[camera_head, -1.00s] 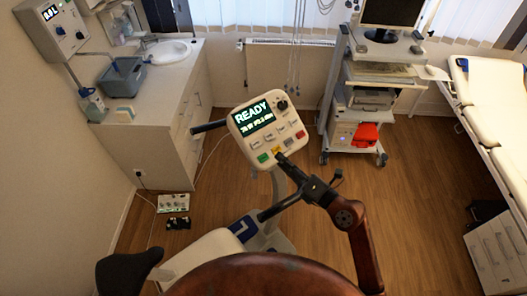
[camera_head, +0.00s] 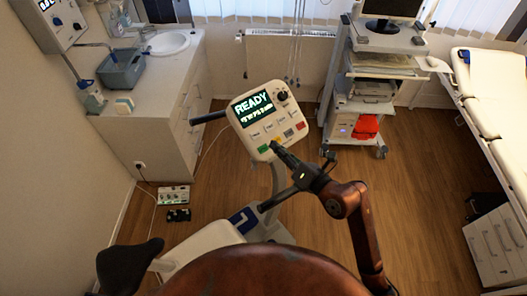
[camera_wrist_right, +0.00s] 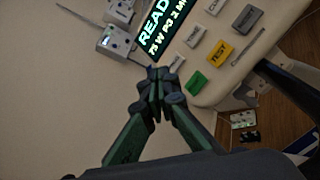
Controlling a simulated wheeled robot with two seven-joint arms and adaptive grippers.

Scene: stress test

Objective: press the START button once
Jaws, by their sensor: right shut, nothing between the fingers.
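The white console (camera_head: 244,128) of an exercise bike stands in the middle of the head view, with a lit display (camera_head: 253,106) reading READY. Its green button (camera_head: 263,149) is at the lower left of the keys; its label is too small to read. The green button also shows in the right wrist view (camera_wrist_right: 196,82), beside a yellow button (camera_wrist_right: 221,53). My right gripper (camera_head: 275,146) is shut and empty, its tips just right of the green button in the head view. In the wrist view its tips (camera_wrist_right: 156,76) appear left of that button; contact cannot be told. My left gripper is out of view.
Bike handlebars (camera_head: 208,118) stick out beside the console. A counter with a sink (camera_head: 166,44) stands at the left, a wheeled equipment cart (camera_head: 375,66) at the back right, and a couch (camera_head: 495,90) at the far right.

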